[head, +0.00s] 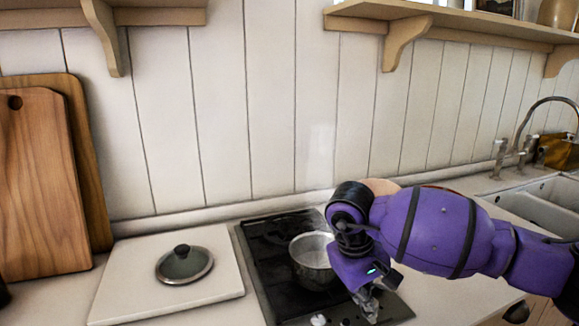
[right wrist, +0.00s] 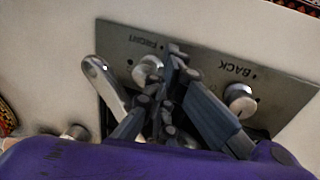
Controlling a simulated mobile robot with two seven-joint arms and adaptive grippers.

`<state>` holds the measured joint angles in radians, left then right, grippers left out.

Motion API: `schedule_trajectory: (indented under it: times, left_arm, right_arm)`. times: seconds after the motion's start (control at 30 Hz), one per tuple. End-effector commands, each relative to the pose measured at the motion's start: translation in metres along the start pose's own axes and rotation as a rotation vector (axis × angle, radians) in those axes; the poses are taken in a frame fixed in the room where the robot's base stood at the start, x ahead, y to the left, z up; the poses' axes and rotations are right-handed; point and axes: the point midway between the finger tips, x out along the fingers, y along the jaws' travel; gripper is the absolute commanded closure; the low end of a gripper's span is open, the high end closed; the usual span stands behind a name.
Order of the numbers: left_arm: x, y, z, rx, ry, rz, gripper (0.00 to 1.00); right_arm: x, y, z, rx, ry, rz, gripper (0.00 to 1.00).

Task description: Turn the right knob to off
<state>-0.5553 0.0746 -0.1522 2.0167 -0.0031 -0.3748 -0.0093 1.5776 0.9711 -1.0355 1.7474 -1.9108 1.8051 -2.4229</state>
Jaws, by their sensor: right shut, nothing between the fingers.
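The black cooktop (head: 262,245) is on the counter, with a knob panel (right wrist: 205,75) along its front edge. In the right wrist view one round silver knob (right wrist: 147,69) is by a blurred label and another silver knob (right wrist: 240,98) is by the label BACK. In the head view one knob (head: 319,320) shows at the bottom edge; my right gripper seems to hide the other. My right gripper (head: 369,308) is shut and empty, pointing down at the panel. Its fingertips (right wrist: 178,58) are close beside the first knob; I cannot tell whether they touch. My left gripper is out of view.
A metal pot (head: 311,262) stands on the cooktop, close to my right wrist. A lid (head: 184,265) lies on a white board (head: 120,285) at left. Wooden cutting boards (head: 45,180) lean on the wall. A silver handle-like part (right wrist: 97,75) is beside the panel.

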Motion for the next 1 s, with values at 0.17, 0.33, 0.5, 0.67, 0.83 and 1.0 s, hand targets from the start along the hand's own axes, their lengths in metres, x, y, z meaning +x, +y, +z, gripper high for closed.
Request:
schedule_trajectory:
  times: [0.17,0.33,0.5,0.67,0.83,1.0]
  left_arm:
    - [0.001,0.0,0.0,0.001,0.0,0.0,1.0]
    - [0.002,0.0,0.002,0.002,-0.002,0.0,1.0]
    - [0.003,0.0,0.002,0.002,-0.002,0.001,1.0]
    - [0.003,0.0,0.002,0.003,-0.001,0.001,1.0]
    - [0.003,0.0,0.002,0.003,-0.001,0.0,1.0]
    - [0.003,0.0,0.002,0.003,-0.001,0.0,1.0]
  right_arm:
    - [0.003,-0.001,-0.001,0.0,-0.004,0.0,1.0]
    - [0.003,-0.002,-0.005,0.0,-0.004,0.0,1.0]
    - [0.003,-0.002,-0.01,-0.001,-0.004,0.0,1.0]
    - [0.004,-0.001,-0.013,0.0,-0.006,0.001,1.0]
    - [0.005,-0.001,-0.014,0.0,-0.007,0.0,1.0]
    - [0.006,-0.001,-0.014,-0.001,-0.008,0.0,1.0]
